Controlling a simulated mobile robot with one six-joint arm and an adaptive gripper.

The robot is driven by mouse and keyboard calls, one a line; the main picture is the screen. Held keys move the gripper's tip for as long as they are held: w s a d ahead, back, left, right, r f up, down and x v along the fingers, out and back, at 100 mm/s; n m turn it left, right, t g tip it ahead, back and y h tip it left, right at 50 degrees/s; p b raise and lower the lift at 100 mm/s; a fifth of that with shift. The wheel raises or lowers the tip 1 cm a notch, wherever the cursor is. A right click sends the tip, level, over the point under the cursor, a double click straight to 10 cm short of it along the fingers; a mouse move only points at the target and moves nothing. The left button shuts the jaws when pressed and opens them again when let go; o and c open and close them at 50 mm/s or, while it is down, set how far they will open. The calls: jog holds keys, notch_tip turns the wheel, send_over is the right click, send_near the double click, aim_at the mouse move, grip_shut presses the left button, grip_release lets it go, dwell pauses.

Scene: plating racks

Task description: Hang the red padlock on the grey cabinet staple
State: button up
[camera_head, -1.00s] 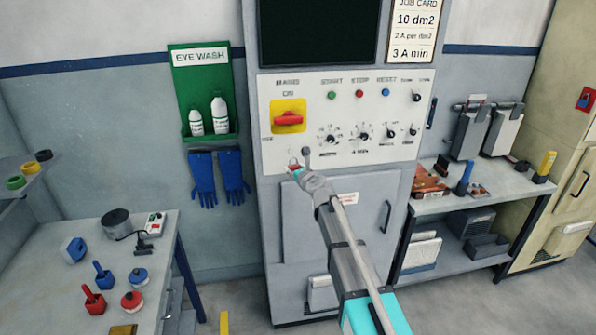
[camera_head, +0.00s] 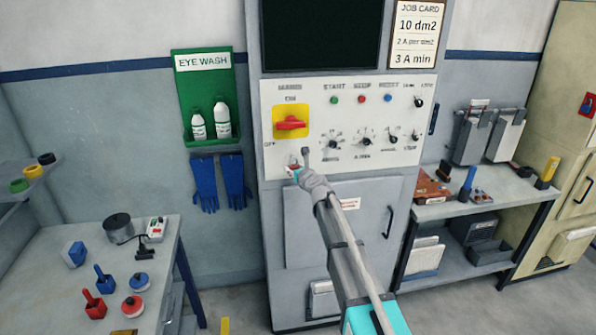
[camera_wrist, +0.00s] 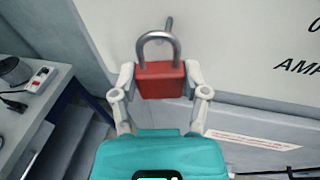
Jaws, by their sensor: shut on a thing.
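The red padlock (camera_wrist: 160,82) is upright in my gripper (camera_wrist: 160,80), its steel shackle uppermost. The two fingers are shut on the sides of its body. In the head view the padlock (camera_head: 294,169) is small, in front of the lower left of the grey cabinet's white control panel, below the red switch. A short grey pin (camera_wrist: 169,23), which looks like the staple, stands out from the panel in the wrist view. It appears just above and behind the top of the shackle. Whether they touch, or whether the shackle is around the pin, I cannot tell.
The red rotary switch (camera_head: 291,123) on its yellow plate is just above my gripper. The cabinet door (camera_head: 350,235) with its dark handle is below. A table (camera_head: 55,290) with several tools stands at left, a shelf bench (camera_head: 440,208) at right.

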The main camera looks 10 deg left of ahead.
jog(key=shift+d+x, duration=0.2)
jog(key=shift+x, duration=0.95)
jog(key=shift+w+a+f+b, duration=0.1)
jog(key=shift+w+f+b, duration=0.25)
jog(key=shift+w+b, duration=0.25)
jog(key=o, duration=1.4)
jog(key=shift+w+f, duration=0.15)
jog(key=shift+c, duration=0.2)
